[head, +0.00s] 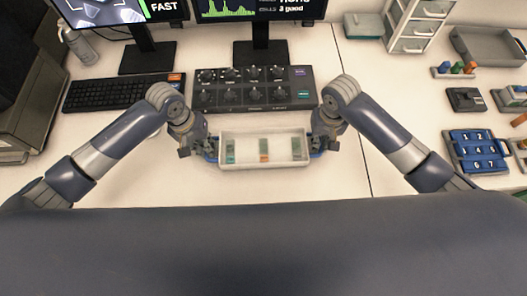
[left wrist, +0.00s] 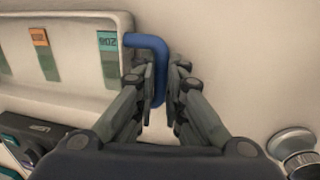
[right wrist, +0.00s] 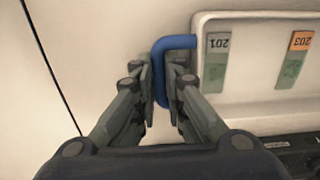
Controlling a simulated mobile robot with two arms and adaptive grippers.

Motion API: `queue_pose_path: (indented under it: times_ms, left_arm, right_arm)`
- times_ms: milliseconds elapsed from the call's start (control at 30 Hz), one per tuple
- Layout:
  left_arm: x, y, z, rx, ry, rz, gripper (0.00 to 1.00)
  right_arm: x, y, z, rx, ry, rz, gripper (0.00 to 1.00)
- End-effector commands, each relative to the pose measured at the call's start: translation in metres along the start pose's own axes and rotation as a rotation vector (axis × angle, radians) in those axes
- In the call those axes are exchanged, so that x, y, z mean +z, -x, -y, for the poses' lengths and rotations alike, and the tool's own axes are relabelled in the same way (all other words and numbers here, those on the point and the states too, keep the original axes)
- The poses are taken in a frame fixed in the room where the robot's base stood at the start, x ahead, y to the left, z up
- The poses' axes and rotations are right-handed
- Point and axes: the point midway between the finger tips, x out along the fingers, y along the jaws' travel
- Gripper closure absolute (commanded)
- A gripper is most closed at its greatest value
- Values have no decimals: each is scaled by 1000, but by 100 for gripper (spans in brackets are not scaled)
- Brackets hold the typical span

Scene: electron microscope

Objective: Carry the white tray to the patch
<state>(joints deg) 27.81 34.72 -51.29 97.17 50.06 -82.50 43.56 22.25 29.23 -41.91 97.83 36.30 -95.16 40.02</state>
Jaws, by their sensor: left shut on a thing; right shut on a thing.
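The white tray (head: 264,165) is in front of the knob panel in the head view, with a blue handle at each end. Several slides with coloured labels lie in it. My left gripper (head: 198,149) is shut on the left-hand blue handle (left wrist: 160,68), seen between its fingers in the left wrist view. My right gripper (head: 326,144) is shut on the other blue handle (right wrist: 160,70). The tray looks about level; I cannot tell whether it touches the desk. I cannot make out the patch in any view.
The black knob panel (head: 252,90) stands just behind the tray. A keyboard (head: 118,92) lies at the left, with monitors behind. A blue numbered rack (head: 478,150), a small dark box (head: 465,99) and a grey bin (head: 488,45) are at the right.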

Motion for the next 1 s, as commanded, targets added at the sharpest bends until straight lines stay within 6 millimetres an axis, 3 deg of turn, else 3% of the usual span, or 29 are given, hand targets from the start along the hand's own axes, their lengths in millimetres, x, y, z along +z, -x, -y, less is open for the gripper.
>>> queue_pose_path:
  times_ms: [33,100,567,1000]
  left_arm:
    - [1,-2,3,-6,3,3,85]
    - [1,-1,2,-6,2,3,69]
    - [0,3,0,-1,0,0,69]
    - [0,40,-7,0,0,0,69]
  right_arm:
    - [-2,-1,-3,6,-9,-3,84]
    - [-2,0,-3,6,-8,-3,69]
    - [0,4,0,1,-2,-1,69]
    - [0,41,0,0,-1,0,69]
